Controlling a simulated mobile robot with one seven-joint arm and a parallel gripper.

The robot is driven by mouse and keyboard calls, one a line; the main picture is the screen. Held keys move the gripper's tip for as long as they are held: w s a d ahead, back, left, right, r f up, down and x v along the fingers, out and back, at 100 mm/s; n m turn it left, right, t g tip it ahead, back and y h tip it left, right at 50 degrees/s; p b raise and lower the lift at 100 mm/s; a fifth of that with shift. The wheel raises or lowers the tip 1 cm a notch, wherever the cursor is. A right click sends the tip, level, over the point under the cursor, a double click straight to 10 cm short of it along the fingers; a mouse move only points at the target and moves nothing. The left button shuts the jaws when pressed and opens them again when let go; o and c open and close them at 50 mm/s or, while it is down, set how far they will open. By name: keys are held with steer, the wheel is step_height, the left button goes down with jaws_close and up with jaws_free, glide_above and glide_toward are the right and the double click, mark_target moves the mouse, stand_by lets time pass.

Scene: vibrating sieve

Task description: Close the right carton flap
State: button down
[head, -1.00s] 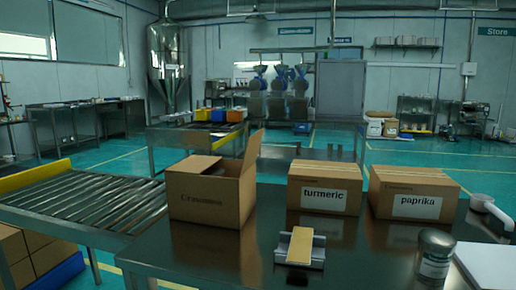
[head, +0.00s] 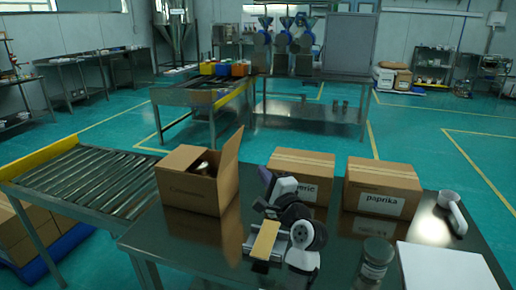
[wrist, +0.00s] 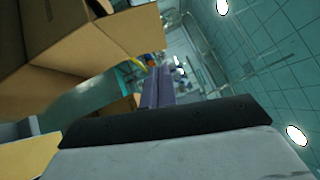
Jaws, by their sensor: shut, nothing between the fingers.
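The open carton (head: 185,192) stands at the left of the dark table. Its right flap (head: 230,160) stands up, leaning slightly outward. Some brown content shows inside the carton. In the wrist view the carton (wrist: 35,65) fills the upper left, with a tan panel (wrist: 130,38), likely the flap, reaching toward the fingers. My gripper (head: 264,173) is to the right of the flap, apart from it, in front of the turmeric box. In the wrist view the two purple fingers (wrist: 157,85) are together, with nothing between them.
The turmeric box (head: 300,163), partly hidden by my arm, and the paprika box (head: 383,177) stand to the right. A roller conveyor (head: 90,185) adjoins the left.

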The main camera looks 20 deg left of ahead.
mark_target(230, 142)
steer(key=p+x, duration=0.1)
steer(key=x, duration=0.3)
steer(key=s+a+p+x, duration=0.1)
steer(key=x, duration=0.2)
steer(key=p+x, duration=0.1)
steer(key=x, duration=0.3)
steer(key=shift+a+r, duration=0.3)
steer(key=shift+a, duration=0.85)
steer(key=shift+r+p, duration=0.15)
steer(key=shift+p, duration=0.2)
